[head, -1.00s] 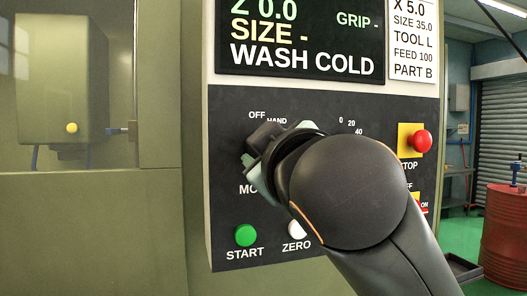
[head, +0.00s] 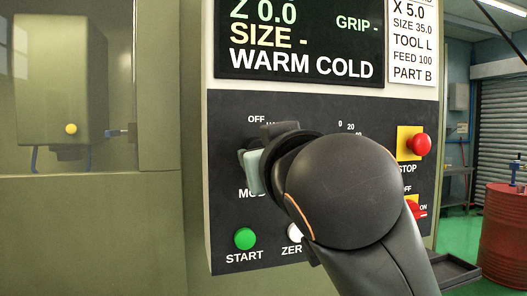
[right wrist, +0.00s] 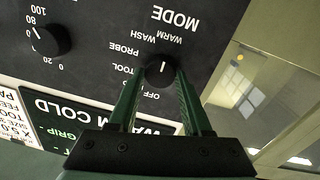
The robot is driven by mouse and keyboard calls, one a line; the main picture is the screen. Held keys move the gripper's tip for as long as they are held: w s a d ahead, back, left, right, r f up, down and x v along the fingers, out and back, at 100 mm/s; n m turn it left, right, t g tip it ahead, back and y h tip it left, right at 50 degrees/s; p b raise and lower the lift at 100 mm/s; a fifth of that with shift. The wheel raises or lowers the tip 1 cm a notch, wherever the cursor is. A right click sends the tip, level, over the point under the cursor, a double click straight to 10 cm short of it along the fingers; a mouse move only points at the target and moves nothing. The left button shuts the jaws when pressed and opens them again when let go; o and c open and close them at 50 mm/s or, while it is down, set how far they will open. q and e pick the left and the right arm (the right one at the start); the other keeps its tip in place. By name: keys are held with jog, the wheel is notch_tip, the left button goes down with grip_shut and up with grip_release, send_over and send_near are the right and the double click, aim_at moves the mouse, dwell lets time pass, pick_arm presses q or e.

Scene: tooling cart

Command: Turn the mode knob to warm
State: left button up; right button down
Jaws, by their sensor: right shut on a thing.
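The mode knob (right wrist: 159,72) is a round black knob on the dark panel, seen upside down in the right wrist view. Its white pointer line points up in that picture, towards the side with the MODE, WARM and WASH labels. My right gripper (right wrist: 159,84) has its two green fingers on either side of the knob, shut on it. In the head view my right gripper (head: 257,163) is at the panel, and my wrist hides most of the knob. The display (head: 300,45) reads WARM COLD. My left gripper is in neither view.
The green START button (head: 245,238) and a white button (head: 294,232) sit below my right gripper. A red stop button (head: 420,144) is to the right. A second dial (right wrist: 50,40) shows in the wrist view. A red drum (head: 503,235) stands far right.

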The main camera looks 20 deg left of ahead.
dwell(0.3)
jog(key=shift+c, duration=1.7)
grip_release()
jog(key=b+v, duration=0.2)
jog(key=v, duration=1)
jog(key=shift+s+d, duration=0.2)
